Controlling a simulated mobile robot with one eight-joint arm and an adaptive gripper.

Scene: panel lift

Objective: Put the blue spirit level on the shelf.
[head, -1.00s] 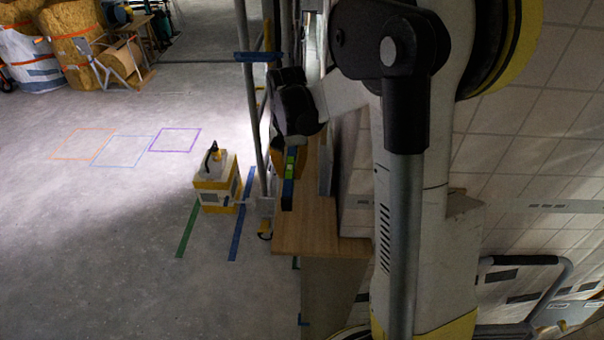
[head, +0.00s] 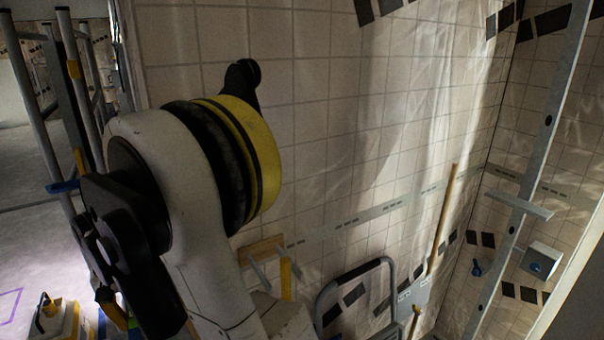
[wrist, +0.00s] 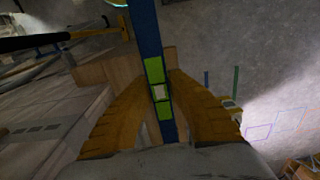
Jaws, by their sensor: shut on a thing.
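The blue spirit level (wrist: 147,30), with bright green parts around a pale vial, runs lengthwise between the orange-brown fingers of my gripper (wrist: 160,82) in the wrist view. My gripper is shut on it. In the head view, an orange finger of my gripper (head: 106,294) and a bit of green beside it show at lower left, mostly hidden behind my arm. I cannot tell for sure which thing is the shelf. A small wooden board (head: 258,249) is at the wall behind my arm, and a narrow grey ledge (head: 520,205) is at the right.
A wooden top (wrist: 112,72) lies below the level in the wrist view. A ladder (head: 42,110) stands at the far left, with a yellow-and-white box (head: 58,322) on the floor below. A grey tubular frame (head: 352,285) and a wooden pole (head: 436,235) stand before the tiled wall.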

